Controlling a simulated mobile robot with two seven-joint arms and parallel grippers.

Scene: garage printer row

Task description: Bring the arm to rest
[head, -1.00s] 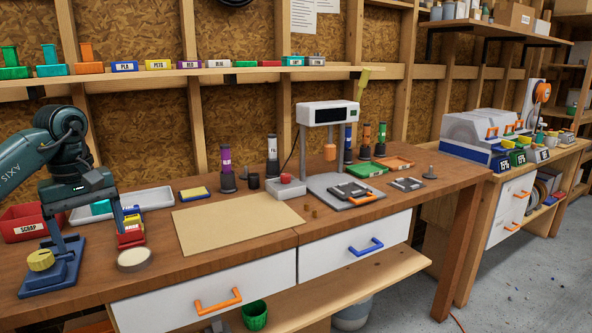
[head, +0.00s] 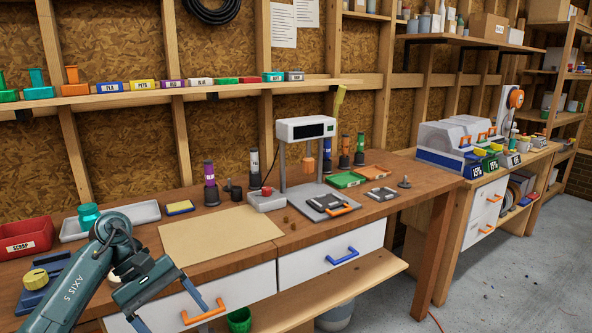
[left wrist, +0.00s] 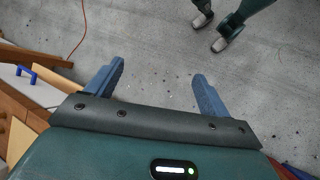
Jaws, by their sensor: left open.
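My left gripper (head: 178,314) is in front of the workbench (head: 388,208) at the lower left of the head view, near the drawer with the orange handle (head: 204,311). Its two fingers are spread apart with nothing between them. In the left wrist view the same gripper (left wrist: 155,88) is open and empty above the grey concrete floor (left wrist: 150,55).
A tan mat (head: 220,236) lies on the bench. A printer (head: 306,130), a red scrap bin (head: 26,238) and several filament tubes stand around it. A lower shelf (head: 345,275) juts out below the drawers. The floor at the right is mostly clear.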

